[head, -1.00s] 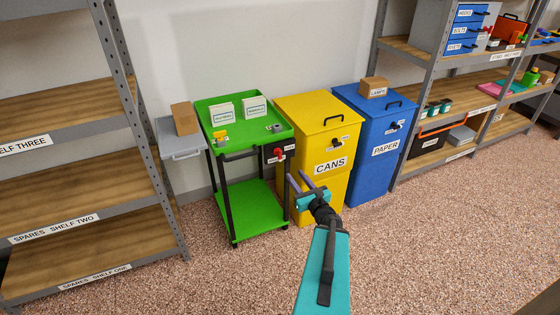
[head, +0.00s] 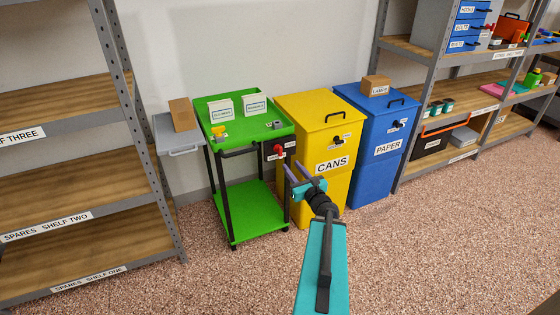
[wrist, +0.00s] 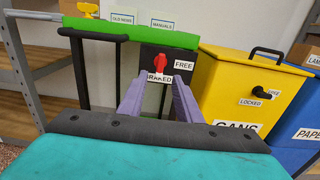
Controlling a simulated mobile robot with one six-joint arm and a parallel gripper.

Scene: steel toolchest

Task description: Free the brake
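The brake is a red handle (head: 279,150) on a black panel at the right front of the green cart (head: 250,208). In the wrist view the red handle (wrist: 162,63) looks roughly upright, its lower end close to the BRAKED label (wrist: 160,77). My gripper (head: 294,166) is in front of the panel, a little below and right of the handle. In the wrist view its two purple fingers (wrist: 158,84) are apart and empty, with the handle beyond and between them. I see no contact.
The yellow CANS bin (head: 318,110) stands close right of the cart, with the blue PAPER bin (head: 372,180) beyond it. A grey shelf unit (head: 122,95) stands left. Open speckled floor (head: 420,245) lies in front.

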